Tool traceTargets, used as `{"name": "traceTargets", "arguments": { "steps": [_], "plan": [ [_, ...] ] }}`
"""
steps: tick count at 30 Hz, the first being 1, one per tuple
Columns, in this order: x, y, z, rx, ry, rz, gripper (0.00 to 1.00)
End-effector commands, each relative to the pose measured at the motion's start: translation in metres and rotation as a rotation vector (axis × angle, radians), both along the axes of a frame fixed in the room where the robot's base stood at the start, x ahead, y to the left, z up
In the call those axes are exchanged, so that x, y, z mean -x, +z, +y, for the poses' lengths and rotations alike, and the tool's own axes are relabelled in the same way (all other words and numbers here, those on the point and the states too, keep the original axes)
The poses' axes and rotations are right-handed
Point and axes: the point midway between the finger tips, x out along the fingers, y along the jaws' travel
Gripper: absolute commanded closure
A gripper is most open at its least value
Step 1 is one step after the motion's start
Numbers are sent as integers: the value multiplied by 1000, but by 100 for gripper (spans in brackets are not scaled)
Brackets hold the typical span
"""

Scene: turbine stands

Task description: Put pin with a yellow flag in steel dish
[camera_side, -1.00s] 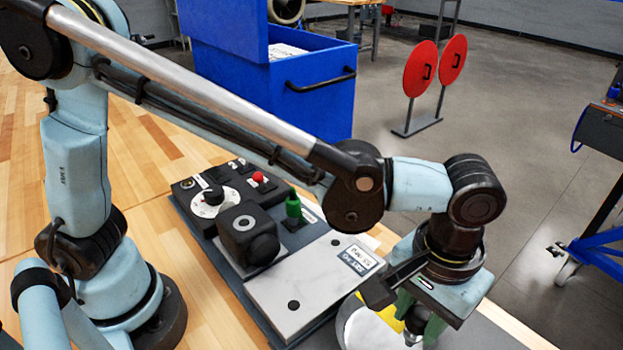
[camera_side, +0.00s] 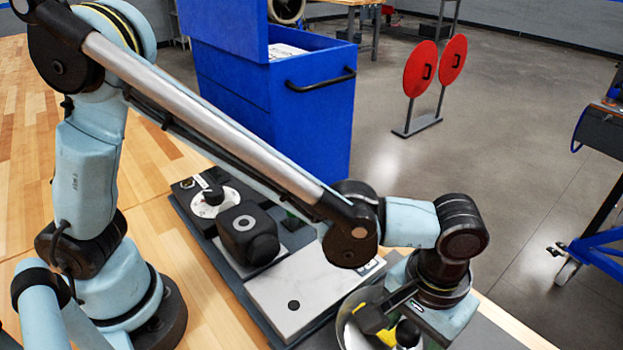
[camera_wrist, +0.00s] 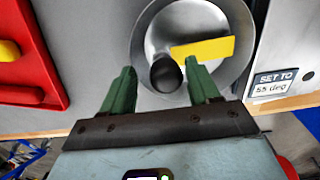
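The pin with a yellow flag (camera_wrist: 203,48) shows its round black knob and its flag inside the steel dish (camera_wrist: 141,38) in the wrist view. In the side view, its knob (camera_side: 407,334) and the dish's rim (camera_side: 344,318) show at the bottom edge. My gripper (camera_wrist: 163,75) is open, its green fingers on either side of the knob. A clear gap shows at the left finger; the right finger is close to the knob, and contact there cannot be told. The pin's shank is hidden below the knob.
A panel with a white plate (camera_side: 305,290), black block (camera_side: 248,236) and dial (camera_side: 213,203) stands left of the dish. In the wrist view a red tray (camera_wrist: 45,65) lies left, and a "SET TO 55 deg" label (camera_wrist: 283,83) right.

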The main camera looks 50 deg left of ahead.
Motion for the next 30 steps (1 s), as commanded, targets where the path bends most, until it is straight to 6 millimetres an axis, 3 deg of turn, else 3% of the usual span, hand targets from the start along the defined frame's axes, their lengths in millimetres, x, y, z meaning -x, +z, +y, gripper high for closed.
{"name": "traceTargets", "arguments": {
  "steps": [8, 13, 30],
  "plan": [
    [0, 1, 0, 0, 0, 0, 39],
    [0, 12, 0, 0, 0, 0, 39],
    [0, 105, 0, 0, 0, 0, 39]
  ]
}}
